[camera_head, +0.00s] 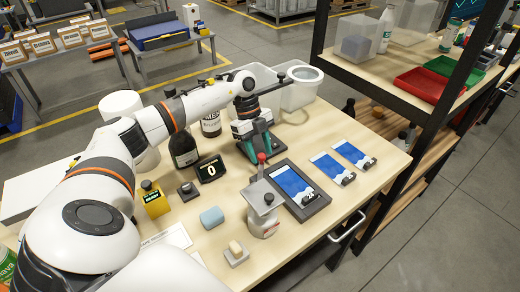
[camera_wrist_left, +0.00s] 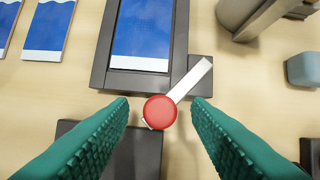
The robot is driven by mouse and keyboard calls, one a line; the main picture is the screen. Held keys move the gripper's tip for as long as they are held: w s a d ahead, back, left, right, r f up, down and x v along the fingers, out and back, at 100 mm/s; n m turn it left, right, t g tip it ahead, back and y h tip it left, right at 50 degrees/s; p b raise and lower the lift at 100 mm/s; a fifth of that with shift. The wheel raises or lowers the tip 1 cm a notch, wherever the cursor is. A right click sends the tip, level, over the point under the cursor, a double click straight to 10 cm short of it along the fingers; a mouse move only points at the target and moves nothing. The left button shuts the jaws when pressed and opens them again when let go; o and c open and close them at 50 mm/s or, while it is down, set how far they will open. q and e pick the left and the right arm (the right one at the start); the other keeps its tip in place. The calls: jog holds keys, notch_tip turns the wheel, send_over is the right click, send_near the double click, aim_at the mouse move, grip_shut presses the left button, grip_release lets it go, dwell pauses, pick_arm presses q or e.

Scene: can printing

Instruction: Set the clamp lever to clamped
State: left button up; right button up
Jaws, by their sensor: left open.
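The clamp lever has a round red knob (camera_head: 262,158), which also shows in the left wrist view (camera_wrist_left: 160,112). Its pale flat bar (camera_wrist_left: 188,82) runs up and right from the knob, over a small dark block beside the corner of the dark frame (camera_wrist_left: 138,63). The frame (camera_head: 325,201) lies flat around a blue-and-white print. My left gripper (camera_head: 258,152) is open above the lever. In the left wrist view its green fingers (camera_wrist_left: 160,106) stand on either side of the knob, with visible gaps. My right gripper is not in view.
A grey stand (camera_head: 262,197) is close beside the frame. A blue sponge (camera_head: 212,217), a black display reading 0 (camera_head: 210,169) and dark bottles (camera_head: 183,147) stand to the left. Two loose prints (camera_head: 328,167) lie to the right. The front right table corner is clear.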

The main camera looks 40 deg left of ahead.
pick_arm(q)
jog(key=b+v, duration=0.2)
jog(key=v, duration=1)
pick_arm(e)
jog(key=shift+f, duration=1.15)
pick_arm(q)
jog(key=shift+d, duration=0.1)
